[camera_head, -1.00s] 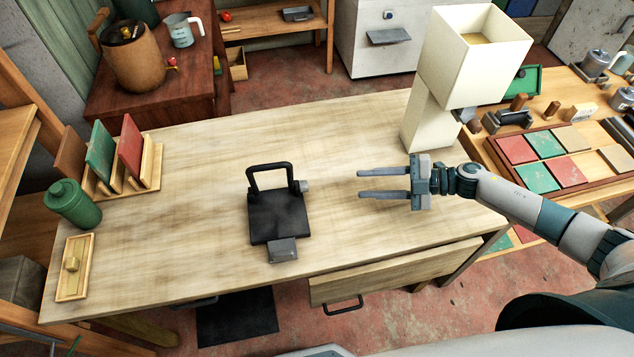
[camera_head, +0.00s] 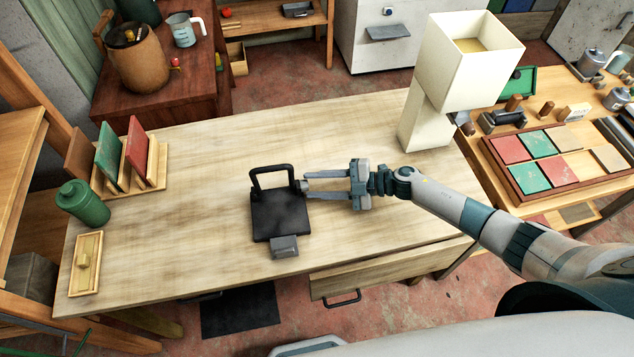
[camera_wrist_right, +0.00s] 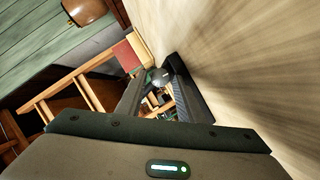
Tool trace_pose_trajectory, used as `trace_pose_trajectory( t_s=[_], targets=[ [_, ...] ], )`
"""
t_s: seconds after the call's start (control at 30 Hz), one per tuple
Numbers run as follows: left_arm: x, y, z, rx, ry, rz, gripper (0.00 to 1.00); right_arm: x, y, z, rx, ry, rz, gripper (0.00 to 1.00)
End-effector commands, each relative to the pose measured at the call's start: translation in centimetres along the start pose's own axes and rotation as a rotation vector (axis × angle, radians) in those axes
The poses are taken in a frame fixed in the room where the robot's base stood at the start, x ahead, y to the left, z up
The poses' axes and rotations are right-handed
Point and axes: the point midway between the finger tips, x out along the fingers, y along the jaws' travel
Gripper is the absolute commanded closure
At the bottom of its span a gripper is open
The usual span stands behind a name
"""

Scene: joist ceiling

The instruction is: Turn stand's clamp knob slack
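The stand (camera_head: 280,215) is a black flat plate with an upright loop handle at its back and a grey block at its front. It rests on the wooden table. Its small grey clamp knob (camera_head: 302,187) sticks out on the right side near the handle; in the right wrist view a dark round knob (camera_wrist_right: 158,76) shows between the fingertips. My right gripper (camera_head: 307,181) comes from the right, pointing left, with fingers apart at the knob. Whether they touch it I cannot tell. The fingertips partly hide the knob. My left gripper is not in view.
A cream box-shaped lamp (camera_head: 428,120) stands at the table's right back. A rack with green and red panels (camera_head: 137,150), a green bottle (camera_head: 84,204) and a small wooden tray (camera_head: 86,264) are at the left. A drawer (camera_head: 390,268) sits open in front.

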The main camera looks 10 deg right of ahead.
Motion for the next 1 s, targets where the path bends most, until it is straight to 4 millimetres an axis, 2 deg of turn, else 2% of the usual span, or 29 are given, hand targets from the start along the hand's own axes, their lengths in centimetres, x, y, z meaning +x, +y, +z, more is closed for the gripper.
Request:
trace_pose_trajectory(
  t_s=[0.27, 0.3, 0.4, 0.57, 0.8, 1.0],
  targets=[
    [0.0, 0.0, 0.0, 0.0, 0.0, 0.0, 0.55, 0.0, 0.0, 0.0, 0.0, -0.001, 0.0, 0.66],
    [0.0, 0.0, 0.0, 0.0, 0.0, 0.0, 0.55, 0.0, 0.0, 0.0, 0.0, -0.001, 0.0, 0.76],
    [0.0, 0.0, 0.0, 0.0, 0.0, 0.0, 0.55, 0.0, 0.0, 0.0, 0.0, -0.001, 0.0, 0.96],
    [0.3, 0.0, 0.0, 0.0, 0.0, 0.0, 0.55, 0.0, -0.2, 0.1, -0.007, 0.0, 0.003, 0.96],
    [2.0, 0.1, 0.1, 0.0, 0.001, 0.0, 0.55, 0.1, -0.5, 0.2, -0.095, 0.001, 0.039, 0.96],
    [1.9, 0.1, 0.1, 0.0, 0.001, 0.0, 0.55, 0.0, -0.2, 0.1, -0.116, -0.001, 0.047, 0.96]
  ],
)
